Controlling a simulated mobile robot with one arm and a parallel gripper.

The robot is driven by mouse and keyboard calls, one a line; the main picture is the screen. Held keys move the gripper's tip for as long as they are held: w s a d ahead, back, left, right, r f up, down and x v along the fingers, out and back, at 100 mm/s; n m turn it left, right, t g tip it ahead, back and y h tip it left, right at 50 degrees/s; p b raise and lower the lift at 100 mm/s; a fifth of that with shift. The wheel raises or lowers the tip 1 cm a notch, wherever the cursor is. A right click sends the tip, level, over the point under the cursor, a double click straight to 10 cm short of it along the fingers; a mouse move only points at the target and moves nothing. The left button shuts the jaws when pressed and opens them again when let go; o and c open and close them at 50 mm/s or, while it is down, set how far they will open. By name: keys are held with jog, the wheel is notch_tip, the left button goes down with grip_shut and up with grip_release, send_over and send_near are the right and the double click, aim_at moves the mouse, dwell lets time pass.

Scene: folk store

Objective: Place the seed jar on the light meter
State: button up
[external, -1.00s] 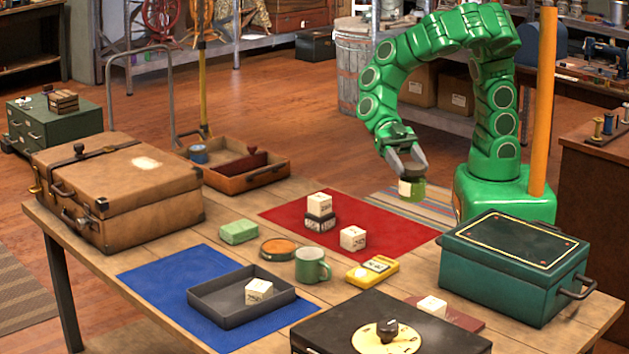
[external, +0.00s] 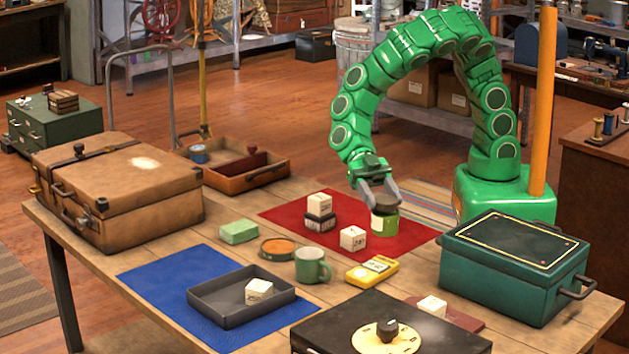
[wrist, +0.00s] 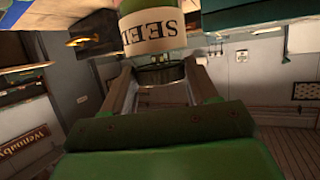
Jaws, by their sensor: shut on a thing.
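The seed jar (external: 384,224) is green with a cream label and a dark lid. My gripper (external: 378,200) is shut on it near its top and holds it upright over the right part of the red mat. In the wrist view the jar (wrist: 152,35) shows its "SEED" label beyond the fingers (wrist: 160,75). The light meter (external: 371,271) is a yellow device with a pale face, lying flat on the table in front of the jar, nearer the camera. I cannot tell how high the jar is.
White cubes (external: 352,238) stand on the red mat (external: 285,216), left of the jar. A green mug (external: 311,266) stands close left of the meter. A teal box (external: 515,265) stands to the right. A black case with a dial (external: 345,325) lies in front.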

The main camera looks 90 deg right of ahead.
jog(key=shift+w+a+f, duration=0.45)
jog(key=shift+f, duration=0.8)
jog(key=shift+w+a+f, duration=0.4)
jog(key=shift+a+f, duration=0.05)
jog(key=shift+f, duration=0.8)
jog(key=shift+w+a+f, duration=0.45)
jog(key=shift+f, duration=0.8)
jog(key=shift+f, duration=0.1)
jog(key=o, duration=1.2)
jog(key=shift+v, duration=6.05)
